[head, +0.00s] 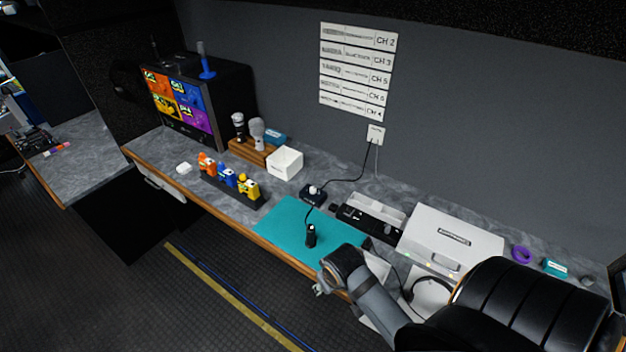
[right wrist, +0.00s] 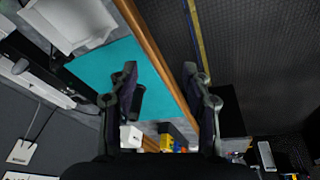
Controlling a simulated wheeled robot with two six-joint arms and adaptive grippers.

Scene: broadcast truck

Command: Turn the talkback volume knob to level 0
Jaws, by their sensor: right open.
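My right gripper (head: 321,287) is at the front edge of the desk, well apart from the knob. In the right wrist view my right gripper (right wrist: 160,76) has its fingers spread with nothing held between them. The knob cannot be made out for certain there. My left gripper is not in view.
A dark console (head: 371,220) and white case (head: 452,240) are right.

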